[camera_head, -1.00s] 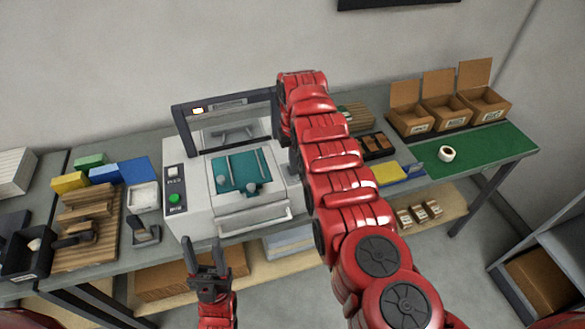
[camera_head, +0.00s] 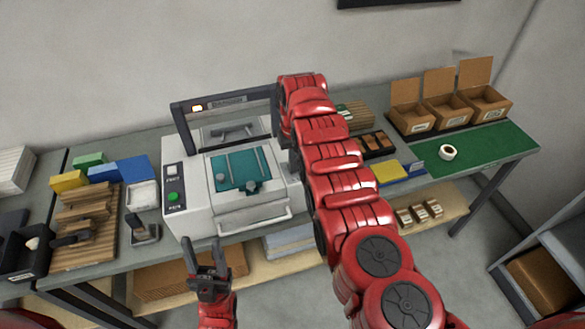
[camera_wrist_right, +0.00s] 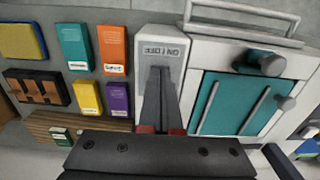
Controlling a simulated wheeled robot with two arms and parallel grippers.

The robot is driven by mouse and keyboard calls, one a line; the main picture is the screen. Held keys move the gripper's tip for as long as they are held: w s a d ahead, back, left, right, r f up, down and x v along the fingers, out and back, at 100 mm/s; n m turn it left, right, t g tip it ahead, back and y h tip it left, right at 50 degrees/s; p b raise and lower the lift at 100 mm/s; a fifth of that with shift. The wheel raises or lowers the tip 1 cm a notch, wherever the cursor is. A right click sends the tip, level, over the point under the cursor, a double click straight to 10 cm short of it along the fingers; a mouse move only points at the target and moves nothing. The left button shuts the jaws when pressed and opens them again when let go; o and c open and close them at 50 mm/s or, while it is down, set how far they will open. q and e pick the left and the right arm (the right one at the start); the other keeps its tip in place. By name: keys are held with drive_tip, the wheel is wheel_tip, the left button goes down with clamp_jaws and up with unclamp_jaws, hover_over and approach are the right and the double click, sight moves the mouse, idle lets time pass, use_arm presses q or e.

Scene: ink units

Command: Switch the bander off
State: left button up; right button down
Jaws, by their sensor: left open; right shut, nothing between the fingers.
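The bander (camera_head: 245,213) is a white machine with a teal bed and a dark arch on the table; a small lamp (camera_head: 197,108) on the arch glows. A white start button (camera_head: 172,170) and a green button (camera_head: 173,197) are on its left panel. In the right wrist view, a panel marked ON/OFF (camera_wrist_right: 163,48) is at the bander's side. My right gripper (camera_wrist_right: 160,72) is shut and empty over this panel; its fingers hide the switch, and I cannot tell if they touch it. My arm hides it in the head view. My left gripper (camera_head: 203,247) is open and empty before the bander.
Coloured boxes (camera_wrist_right: 113,48) lie close beside the ON/OFF panel. Wooden trays (camera_head: 88,225) and a white tray (camera_head: 142,196) are left of the bander.

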drive_tip(key=shift+f, duration=0.55)
drive_tip(key=shift+s, duration=0.25)
drive_tip(key=shift+w+r, duration=0.15)
drive_tip(key=shift+r, duration=0.25)
wheel_tip(320, 180, up, 5)
drive_tip(key=shift+r+p, duration=0.2)
drive_tip(key=shift+p, duration=0.75)
drive_tip(key=shift+r, duration=0.25)
drive_tip(key=shift+w, duration=0.15)
